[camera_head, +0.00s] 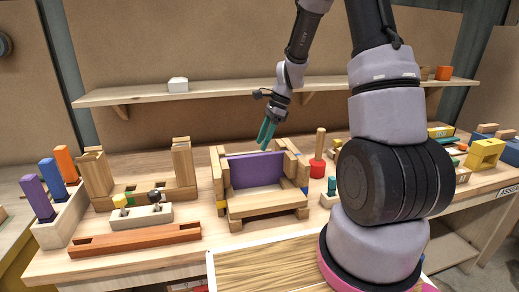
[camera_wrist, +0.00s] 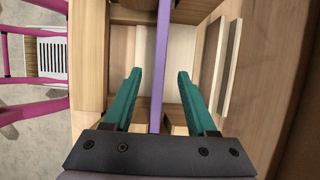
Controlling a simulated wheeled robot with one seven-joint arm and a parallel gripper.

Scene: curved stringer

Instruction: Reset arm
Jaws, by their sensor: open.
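My gripper (camera_head: 266,133) is above and just behind the top edge of a purple panel in the head view. Its green fingers point down and are apart. In the wrist view my gripper (camera_wrist: 157,80) is open, with the purple panel (camera_wrist: 160,60) running between its two fingers. A gap shows on each side, so the fingers do not appear to touch it. The purple panel (camera_head: 256,170) stands upright as the back of a small wooden bench-like assembly (camera_head: 268,199) on the workbench.
A long red-brown bar (camera_head: 135,240) and a pale block with knobs (camera_head: 140,216) lie left of the assembly. A red-based peg (camera_head: 318,160) stands to its right. A wall shelf (camera_head: 220,92) runs behind my arm. A wooden tray (camera_head: 262,265) is in front.

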